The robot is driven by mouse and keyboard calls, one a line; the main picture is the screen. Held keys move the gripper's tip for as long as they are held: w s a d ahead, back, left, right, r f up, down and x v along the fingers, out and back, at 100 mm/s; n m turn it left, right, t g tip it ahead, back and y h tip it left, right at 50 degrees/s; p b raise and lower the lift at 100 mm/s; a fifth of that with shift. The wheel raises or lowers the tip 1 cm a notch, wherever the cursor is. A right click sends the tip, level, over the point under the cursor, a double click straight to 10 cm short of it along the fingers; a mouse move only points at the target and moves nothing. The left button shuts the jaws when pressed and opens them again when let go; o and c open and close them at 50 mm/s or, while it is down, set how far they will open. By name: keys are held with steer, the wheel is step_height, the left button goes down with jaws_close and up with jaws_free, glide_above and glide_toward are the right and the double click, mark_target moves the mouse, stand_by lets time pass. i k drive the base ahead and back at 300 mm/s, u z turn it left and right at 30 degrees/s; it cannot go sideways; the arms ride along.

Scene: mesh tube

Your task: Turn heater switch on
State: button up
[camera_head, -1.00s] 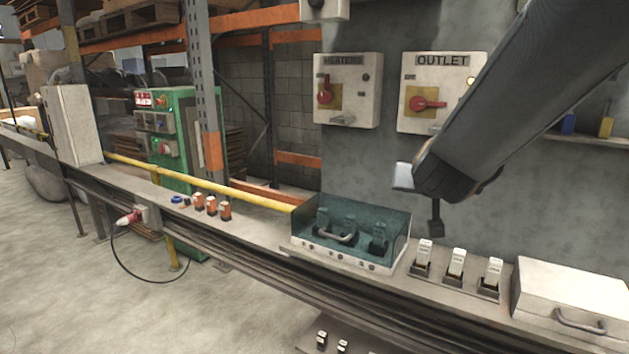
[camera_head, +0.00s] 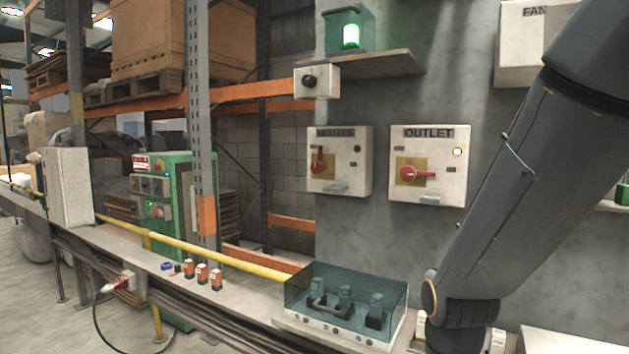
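The heater box (camera_head: 340,175) is a pale wall box with a dark, hard-to-read label, left of the outlet box. Its red switch handle (camera_head: 318,162) stands about upright on a yellow plate. Its small round lamp (camera_head: 357,149) is dark. My gripper is out of sight. Nothing of mine touches the heater switch.
A clear-covered box (camera_head: 345,296) with several plug-like parts sits on the bench below the heater box. Small orange parts (camera_head: 203,273) lie to its left. A green-lit lamp (camera_head: 350,35) stands on a shelf above. The space before the heater box looks free.

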mark_target(317, 167)
steer(key=u, duration=0.05)
steer(key=k, duration=0.5)
steer(key=u, duration=0.9)
steer(key=i, duration=0.75)
steer(key=z, duration=0.8)
